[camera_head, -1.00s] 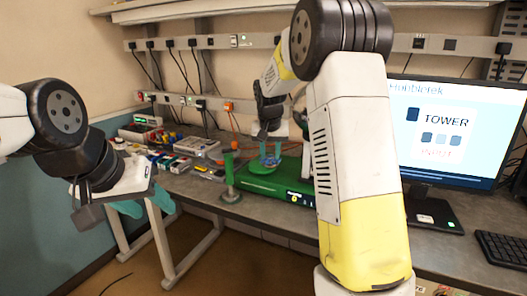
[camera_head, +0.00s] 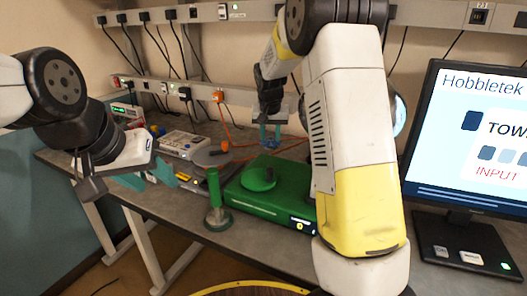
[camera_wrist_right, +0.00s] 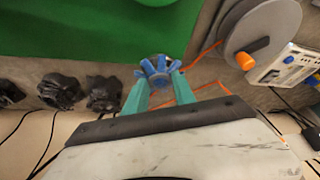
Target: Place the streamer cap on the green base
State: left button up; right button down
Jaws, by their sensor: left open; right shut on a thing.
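The streamer cap, a small blue finned piece (camera_head: 271,143), is between the teal fingertips of my right gripper (camera_head: 270,132). It also shows in the right wrist view (camera_wrist_right: 158,72), pinched at the fingertips. The green base (camera_head: 282,188) is a flat green box on the bench, with a round green disc (camera_head: 258,179) on top. The cap is held in the air, behind and above the disc. Part of the base is hidden by my right arm. The base's green surface (camera_wrist_right: 90,30) fills the upper left of the wrist view. My left gripper (camera_head: 148,176) is open and empty at the left, near the bench's front edge.
A green post on a round foot (camera_head: 217,215) stands in front of the base. A grey spool (camera_head: 207,158), a grey instrument box (camera_head: 180,144) and an orange cable (camera_head: 231,150) lie left of and behind it. A monitor (camera_head: 480,150) stands at the right.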

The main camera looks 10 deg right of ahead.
aim_at(270, 146)
jog(key=shift+f, duration=3.15)
jog(key=shift+f, duration=0.1)
jog(key=c, duration=1)
grip_release()
jog(key=shift+c, duration=0.2)
jog(key=shift+r, duration=0.35)
jog(key=d+v, duration=0.1)
jog(key=v, duration=1)
jog(key=shift+s+a+r, duration=0.2)
jog(key=shift+s+a, duration=0.05)
jog(key=shift+a, duration=0.25)
